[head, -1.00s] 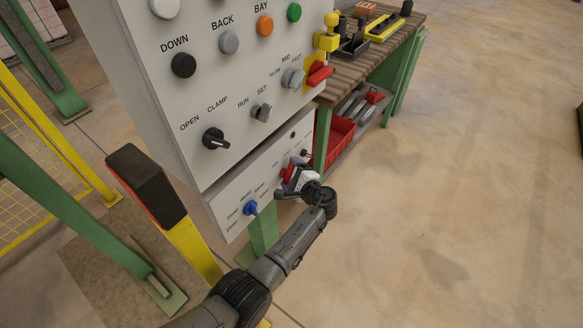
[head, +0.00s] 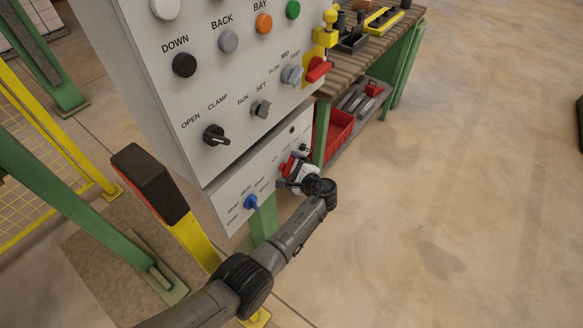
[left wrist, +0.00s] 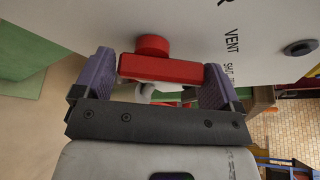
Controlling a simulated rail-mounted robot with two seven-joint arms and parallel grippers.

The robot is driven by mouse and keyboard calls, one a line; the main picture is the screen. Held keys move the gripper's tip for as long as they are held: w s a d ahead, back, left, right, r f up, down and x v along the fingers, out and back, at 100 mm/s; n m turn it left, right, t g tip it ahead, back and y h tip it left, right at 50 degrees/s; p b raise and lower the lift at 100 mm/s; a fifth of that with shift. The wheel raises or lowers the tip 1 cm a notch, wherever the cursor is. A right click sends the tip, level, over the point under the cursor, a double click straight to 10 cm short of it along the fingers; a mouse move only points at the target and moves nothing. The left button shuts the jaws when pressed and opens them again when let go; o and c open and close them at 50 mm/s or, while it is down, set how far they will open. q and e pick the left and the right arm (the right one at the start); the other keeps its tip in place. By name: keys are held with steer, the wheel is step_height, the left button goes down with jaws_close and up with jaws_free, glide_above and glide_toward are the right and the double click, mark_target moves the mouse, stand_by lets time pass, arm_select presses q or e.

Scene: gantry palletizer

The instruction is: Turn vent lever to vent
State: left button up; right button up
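The red vent lever (left wrist: 160,69) is a bar on a round red hub, on the pale lower panel. In the left wrist view it lies crosswise between the two purple fingers of my left gripper (left wrist: 158,78). The fingers are wide apart, one by each end of the bar; I cannot tell whether they touch it. The word VENT and part of a second label are printed to its right. In the head view my left gripper (head: 293,174) is at the panel and partly covers the red lever (head: 285,166). My right gripper is not in view.
A blue knob (head: 250,202) is left of the lever on the same panel. Above is the control box (head: 165,100) with buttons, a black knob (head: 215,135) and a red handle (head: 317,70). A workbench (head: 355,65) with a red bin (head: 338,133) stands behind. The floor at right is clear.

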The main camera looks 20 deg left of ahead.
arm_select(q)
steer(key=shift+o, duration=0.8)
steer(key=shift+r, duration=0.1)
steer(key=p+v, duration=0.4)
steer(key=v, duration=0.9)
steer(key=shift+s+d, duration=0.3)
steer(key=shift+d, duration=0.05)
